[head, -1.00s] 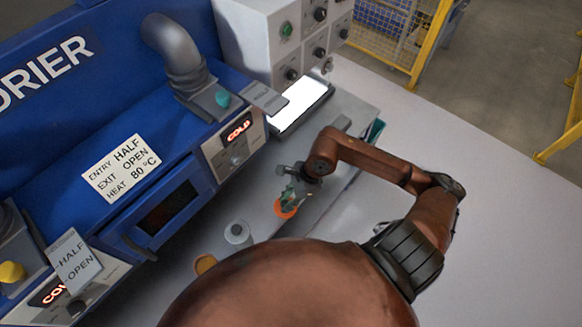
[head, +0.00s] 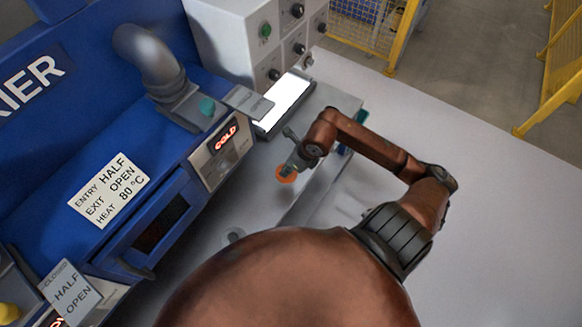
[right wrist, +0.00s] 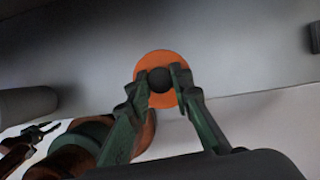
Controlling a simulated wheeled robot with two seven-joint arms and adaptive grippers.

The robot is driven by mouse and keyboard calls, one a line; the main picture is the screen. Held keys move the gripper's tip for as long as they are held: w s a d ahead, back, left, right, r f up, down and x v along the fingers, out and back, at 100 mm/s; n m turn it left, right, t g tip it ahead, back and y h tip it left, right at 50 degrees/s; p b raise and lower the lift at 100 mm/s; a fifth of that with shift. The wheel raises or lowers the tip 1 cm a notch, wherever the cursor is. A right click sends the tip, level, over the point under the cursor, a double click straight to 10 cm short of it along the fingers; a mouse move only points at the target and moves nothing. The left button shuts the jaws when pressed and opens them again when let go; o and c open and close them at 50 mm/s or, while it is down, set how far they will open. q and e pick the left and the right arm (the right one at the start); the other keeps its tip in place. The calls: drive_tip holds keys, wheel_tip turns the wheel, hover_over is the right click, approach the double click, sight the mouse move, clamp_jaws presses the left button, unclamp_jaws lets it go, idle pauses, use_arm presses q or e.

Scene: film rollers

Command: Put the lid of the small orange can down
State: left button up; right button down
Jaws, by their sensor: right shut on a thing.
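The orange lid (head: 286,175) is a round disc with a dark knob, above or on the grey bench. I cannot tell whether it touches the bench. My right gripper (head: 292,163) is at the lid. In the right wrist view my right gripper (right wrist: 160,82) has its greenish fingers shut on the knob of the orange lid (right wrist: 158,58). The small orange can is not visible in the head view.
The blue drier with a COLD display (head: 225,138) stands on the left. A bright lit panel (head: 285,102) lies beyond the lid, by a white control box (head: 235,35). A grey round thing (head: 233,235) is partly hidden by my arm. Grey bench around the lid looks clear.

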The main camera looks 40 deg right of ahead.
drive_tip(key=w+d+f, duration=0.1)
drive_tip(key=f, duration=0.1)
drive_tip(key=w+d+f, duration=0.2)
drive_tip(key=d+f, duration=0.1)
drive_tip(key=shift+f, duration=0.3)
drive_tip(key=shift+w+d+f, duration=0.15)
drive_tip(key=shift+w+f, duration=0.05)
drive_tip(key=shift+f, duration=0.3)
wheel_tip(320, 180, down, 2)
drive_tip(key=shift+f+p, duration=0.15)
drive_tip(key=shift+p, duration=0.2)
drive_tip(key=shift+f, duration=0.2)
drive_tip(key=shift+f, duration=0.1)
drive_tip(key=c, duration=1.7)
unclamp_jaws()
drive_tip(key=shift+c, duration=0.2)
